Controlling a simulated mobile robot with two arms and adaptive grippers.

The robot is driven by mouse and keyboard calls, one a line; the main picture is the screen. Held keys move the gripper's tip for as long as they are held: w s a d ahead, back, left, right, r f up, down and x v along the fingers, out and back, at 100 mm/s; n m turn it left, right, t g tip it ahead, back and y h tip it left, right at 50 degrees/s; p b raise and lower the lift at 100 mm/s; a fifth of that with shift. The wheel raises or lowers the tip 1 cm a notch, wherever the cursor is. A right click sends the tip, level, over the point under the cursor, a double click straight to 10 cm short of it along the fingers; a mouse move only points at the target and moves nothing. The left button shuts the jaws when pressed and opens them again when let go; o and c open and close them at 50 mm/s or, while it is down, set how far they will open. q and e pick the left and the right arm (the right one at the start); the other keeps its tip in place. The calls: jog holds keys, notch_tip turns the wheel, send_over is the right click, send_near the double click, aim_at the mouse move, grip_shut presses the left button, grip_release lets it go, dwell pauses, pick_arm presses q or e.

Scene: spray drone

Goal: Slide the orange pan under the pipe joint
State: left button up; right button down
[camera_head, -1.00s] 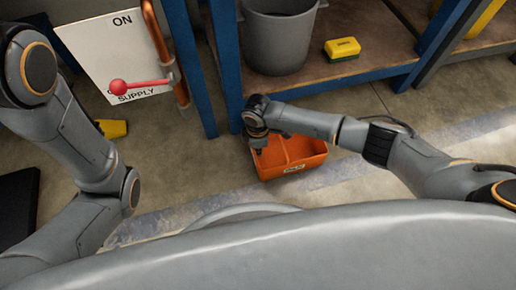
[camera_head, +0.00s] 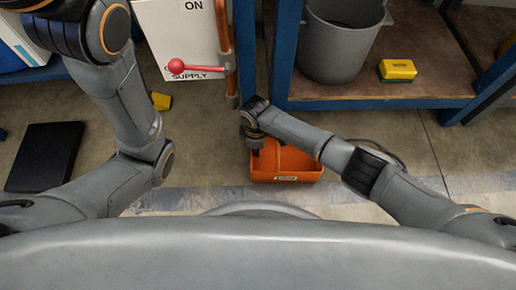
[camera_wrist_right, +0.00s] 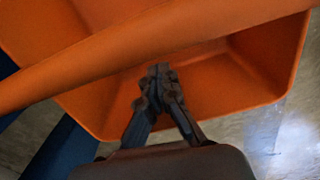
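The orange pan (camera_head: 300,164) sits on the floor in the head view, below and right of the copper pipe (camera_head: 223,35). The pipe's lower end, with a grey joint (camera_head: 231,84), comes down beside a blue post. My right gripper (camera_head: 256,147) is at the left part of the pan. In the right wrist view, its fingertips (camera_wrist_right: 158,72) come together at an orange wall of the pan (camera_wrist_right: 215,88). They look shut on that wall, though the exact contact is partly hidden. My left arm is at the left; its gripper is out of view.
A red-knobbed lever (camera_head: 177,66) stands out before a white supply sign (camera_head: 180,35). A blue-framed shelf (camera_head: 390,104) holds a grey bucket (camera_head: 338,45) and a yellow sponge (camera_head: 397,70). A black slab (camera_head: 45,157) lies at left. Floor left of the pan is clear.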

jog(key=shift+r, duration=0.15)
notch_tip(320, 180, up, 7)
jog(key=shift+r, duration=0.15)
